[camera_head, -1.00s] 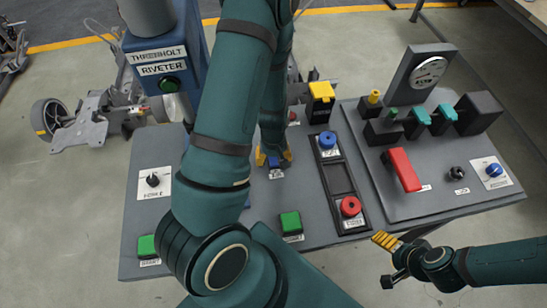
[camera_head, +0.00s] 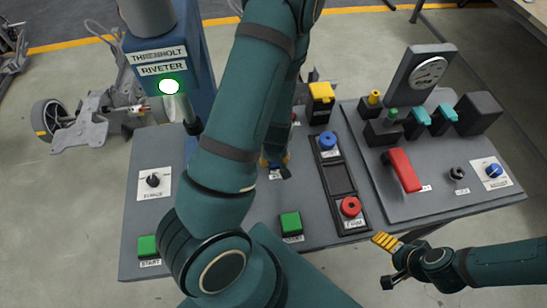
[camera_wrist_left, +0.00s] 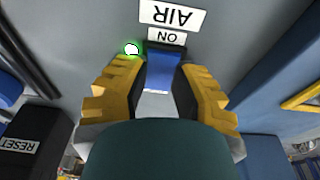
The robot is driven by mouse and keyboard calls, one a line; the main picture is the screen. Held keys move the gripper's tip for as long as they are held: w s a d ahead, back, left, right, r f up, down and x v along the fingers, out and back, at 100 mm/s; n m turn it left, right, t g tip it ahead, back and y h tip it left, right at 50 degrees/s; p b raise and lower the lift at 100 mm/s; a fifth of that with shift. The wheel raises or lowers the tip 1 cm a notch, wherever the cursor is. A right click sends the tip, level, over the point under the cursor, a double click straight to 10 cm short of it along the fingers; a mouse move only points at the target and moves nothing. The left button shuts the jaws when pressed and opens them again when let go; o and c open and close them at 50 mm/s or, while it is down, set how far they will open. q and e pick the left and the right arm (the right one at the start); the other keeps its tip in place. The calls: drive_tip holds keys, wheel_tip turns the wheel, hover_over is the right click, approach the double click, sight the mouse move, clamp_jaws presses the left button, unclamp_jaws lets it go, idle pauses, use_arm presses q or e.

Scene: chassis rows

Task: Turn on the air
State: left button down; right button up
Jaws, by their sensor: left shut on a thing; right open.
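The blue air switch (camera_wrist_left: 163,75) stands between the yellow fingers of my left gripper (camera_wrist_left: 160,88), which is shut on it. Its end lies by the ON label (camera_wrist_left: 167,37), below the AIR label (camera_wrist_left: 172,14). A small lamp (camera_wrist_left: 131,49) beside the switch glows green-white. In the head view my left gripper (camera_head: 273,162) is mostly hidden behind my own arm, and the switch can hardly be made out. My right gripper (camera_head: 384,261) is open and empty, off the front right of the console.
The riveter post (camera_head: 165,55) has a lit lamp (camera_head: 169,87). The console (camera_head: 262,205) carries green buttons (camera_head: 290,223), a blue button (camera_head: 327,140), a red button (camera_head: 350,206) and a red lever (camera_head: 404,171). A yellow-topped block (camera_head: 321,93) stands behind. Open floor lies at the front right.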

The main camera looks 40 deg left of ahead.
use_arm(q)
drive_tip(key=shift+s+d+t+y, duration=0.1)
drive_tip(key=shift+t+y, duration=0.2)
drive_tip(key=shift+y, duration=0.1)
drive_tip(key=c, duration=0.7)
unclamp_jaws()
drive_tip(key=shift+f, duration=0.1)
drive_tip(key=shift+r, duration=0.6)
drive_tip(key=shift+v, duration=3.25)
drive_tip(key=shift+s+d+f, duration=0.1)
